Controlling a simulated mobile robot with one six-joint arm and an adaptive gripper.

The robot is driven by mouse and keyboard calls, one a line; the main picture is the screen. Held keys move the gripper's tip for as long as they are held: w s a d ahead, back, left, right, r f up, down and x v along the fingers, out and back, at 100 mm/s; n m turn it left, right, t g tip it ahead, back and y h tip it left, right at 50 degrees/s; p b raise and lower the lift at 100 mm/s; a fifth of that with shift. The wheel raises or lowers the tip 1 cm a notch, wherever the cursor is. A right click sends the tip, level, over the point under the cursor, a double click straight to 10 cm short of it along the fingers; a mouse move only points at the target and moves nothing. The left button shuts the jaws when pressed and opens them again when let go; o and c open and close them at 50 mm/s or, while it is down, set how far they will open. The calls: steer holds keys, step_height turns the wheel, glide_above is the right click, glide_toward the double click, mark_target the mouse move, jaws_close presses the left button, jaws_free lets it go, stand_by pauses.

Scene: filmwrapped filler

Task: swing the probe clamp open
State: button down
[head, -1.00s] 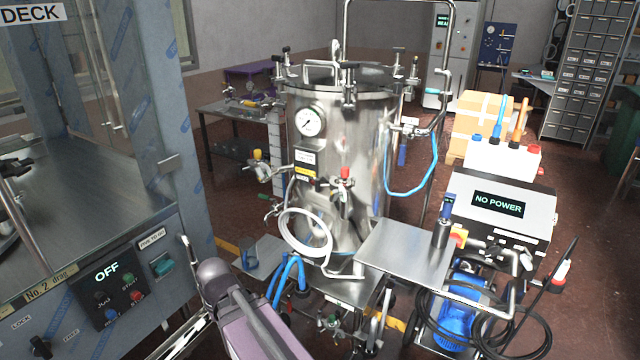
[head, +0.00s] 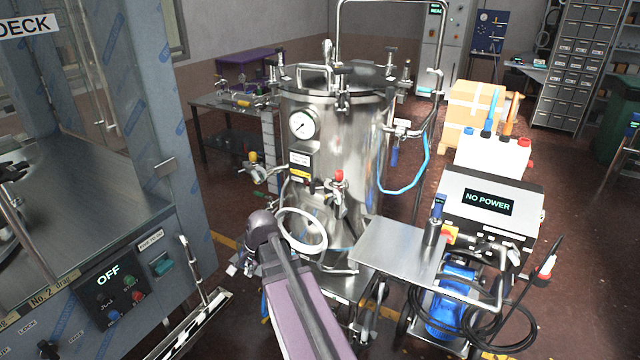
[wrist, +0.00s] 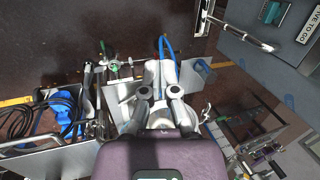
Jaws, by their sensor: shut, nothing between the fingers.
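The steel vessel (head: 345,140) stands upright in the middle of the head view, with a gauge, valves and lid clamps. I cannot tell for certain which fitting is the probe clamp. My gripper (wrist: 160,68) shows in the wrist view with its fingers together and nothing seen between them. It points down over the area near the vessel's foot, beside a blue hose (wrist: 165,45). In the head view my arm reaches up in front of the vessel's lower left and hides part of it.
A steel side tray (head: 390,248) juts out right of the vessel, beside a box reading NO POWER (head: 487,203). Black cables (head: 500,325) loop around a blue motor (head: 452,300). A cabinet panel reading OFF (head: 108,291) stands at left. Floor shows between cabinet and vessel.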

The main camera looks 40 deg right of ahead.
steer(key=w+d+r+m+t+p, duration=0.1)
steer(key=d+r+m+t+p, duration=0.15)
steer(key=d+r+m, duration=0.4)
steer(key=w+d+r+m+t+p, duration=0.1)
steer(key=w+d+r+m+p, duration=0.2)
steer(key=d, duration=0.6)
steer(key=m+t+h+p, duration=0.25)
steer(key=m+p, duration=0.35)
steer(key=m, duration=0.7)
glide_toward(314, 193)
step_height(314, 193, up, 3)
steer(key=s+d, duration=0.1)
steer(key=s, duration=0.2)
steer(key=shift+f+y, duration=0.25)
steer(key=shift+y, duration=0.2)
steer(key=shift+b+x, duration=0.9)
steer(key=shift+x, duration=0.15)
steer(key=shift+b+x, duration=2.75)
steer(key=shift+x, duration=1.2)
steer(key=shift+r, duration=0.1)
